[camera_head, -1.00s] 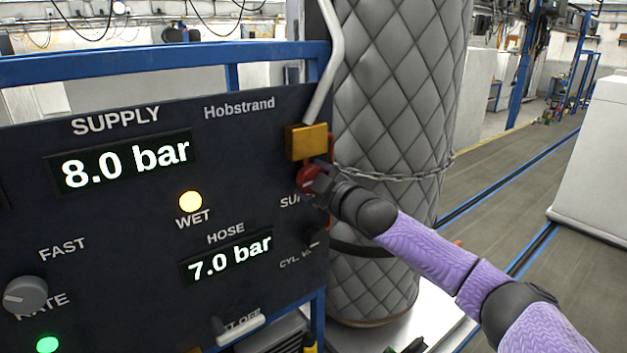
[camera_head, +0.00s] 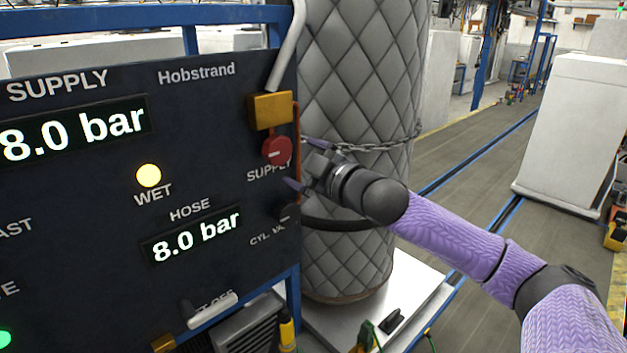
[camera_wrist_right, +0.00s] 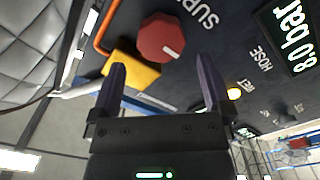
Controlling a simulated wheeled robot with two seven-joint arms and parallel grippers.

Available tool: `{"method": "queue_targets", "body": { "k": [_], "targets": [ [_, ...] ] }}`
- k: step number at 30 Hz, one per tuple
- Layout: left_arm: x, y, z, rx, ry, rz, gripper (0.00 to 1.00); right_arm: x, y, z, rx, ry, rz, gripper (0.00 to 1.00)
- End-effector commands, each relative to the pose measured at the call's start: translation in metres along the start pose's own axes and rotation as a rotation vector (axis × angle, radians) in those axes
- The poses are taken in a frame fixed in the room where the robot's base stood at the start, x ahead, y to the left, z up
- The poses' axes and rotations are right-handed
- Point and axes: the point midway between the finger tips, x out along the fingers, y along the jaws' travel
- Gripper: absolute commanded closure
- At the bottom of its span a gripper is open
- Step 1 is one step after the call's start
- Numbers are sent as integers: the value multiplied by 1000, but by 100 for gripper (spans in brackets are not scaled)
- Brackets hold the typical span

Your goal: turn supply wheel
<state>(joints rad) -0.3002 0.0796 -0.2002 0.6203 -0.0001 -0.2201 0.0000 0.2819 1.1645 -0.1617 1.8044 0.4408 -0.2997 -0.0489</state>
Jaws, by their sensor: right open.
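The red supply wheel (camera_head: 277,150) sits on the dark panel (camera_head: 110,200) below a brass block (camera_head: 270,110), with the SUPPLY label under it. In the right wrist view the red wheel (camera_wrist_right: 161,37) shows a white mark and lies beyond the fingertips, roughly between them. My right gripper (camera_head: 298,163) is open, beside the wheel and apart from it. Its two purple fingers (camera_wrist_right: 160,85) have nothing between them. The SUPPLY display (camera_head: 75,130) reads 8.0 bar and the HOSE display (camera_head: 193,238) reads 8.0 bar. My left gripper is not in view.
A dark CYL. knob (camera_head: 286,212) sits below the wheel. A yellow WET lamp (camera_head: 149,175) is lit. A padded grey cylinder (camera_head: 360,90) with a chain (camera_head: 375,145) stands right behind the panel.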

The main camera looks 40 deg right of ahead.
Motion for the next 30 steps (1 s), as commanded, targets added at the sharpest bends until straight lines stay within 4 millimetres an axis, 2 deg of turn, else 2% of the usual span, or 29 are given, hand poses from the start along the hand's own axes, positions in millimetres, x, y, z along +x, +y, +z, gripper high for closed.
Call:
{"method": "queue_targets", "body": {
  "k": [1, 9, 30],
  "targets": [
    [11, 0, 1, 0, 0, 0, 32, -8, -6, 4, -7, -1, -7, 0],
    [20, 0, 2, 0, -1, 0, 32, -28, -2, 0, -3, 0, -3, 0],
    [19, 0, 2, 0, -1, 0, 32, -29, 0, -1, -1, 1, -1, 0]
  ]
}}
